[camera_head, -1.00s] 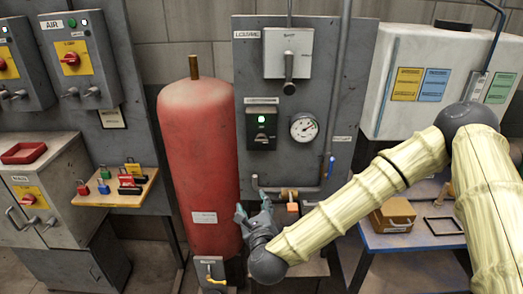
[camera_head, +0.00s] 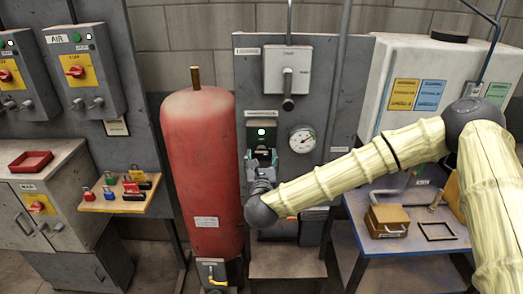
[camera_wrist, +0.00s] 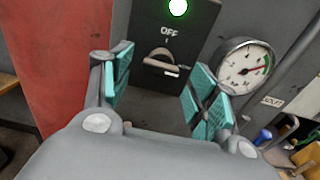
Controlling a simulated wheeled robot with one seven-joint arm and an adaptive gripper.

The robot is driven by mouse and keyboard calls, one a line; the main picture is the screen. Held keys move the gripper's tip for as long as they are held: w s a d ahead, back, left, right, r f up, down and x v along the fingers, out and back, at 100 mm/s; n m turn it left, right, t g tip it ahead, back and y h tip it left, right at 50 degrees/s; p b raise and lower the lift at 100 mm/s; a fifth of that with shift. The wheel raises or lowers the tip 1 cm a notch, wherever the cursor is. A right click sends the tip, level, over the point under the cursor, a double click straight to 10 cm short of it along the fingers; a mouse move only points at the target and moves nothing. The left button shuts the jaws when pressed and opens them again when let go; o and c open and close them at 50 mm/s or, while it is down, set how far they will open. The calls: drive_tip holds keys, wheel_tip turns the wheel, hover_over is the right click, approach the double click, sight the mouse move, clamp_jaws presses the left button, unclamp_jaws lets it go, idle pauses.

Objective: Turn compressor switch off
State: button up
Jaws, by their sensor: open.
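The compressor switch is a black box (camera_head: 262,136) with a lit green lamp (camera_head: 261,131), mounted on the grey panel between the red tank and the gauge. In the wrist view its face shows an "OFF" label and a metallic lever or knob (camera_wrist: 159,58) below the green lamp (camera_wrist: 178,7). My gripper (camera_wrist: 152,85) is open, its two teal-padded fingers on either side of the lower part of the box, with nothing between them. In the head view my gripper (camera_head: 261,163) is just below the lamp and hides the lower part of the box. I cannot tell whether the fingers touch it.
The red tank (camera_head: 203,165) stands close on the left. The pressure gauge (camera_head: 302,138) is close on the right; it also shows in the wrist view (camera_wrist: 243,66). A grey lever box (camera_head: 288,70) is above. A blue table (camera_head: 370,244) stands at the right.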

drive_tip(key=shift+w+p, duration=0.4)
drive_tip(key=shift+w, duration=0.85)
drive_tip(key=c, duration=1)
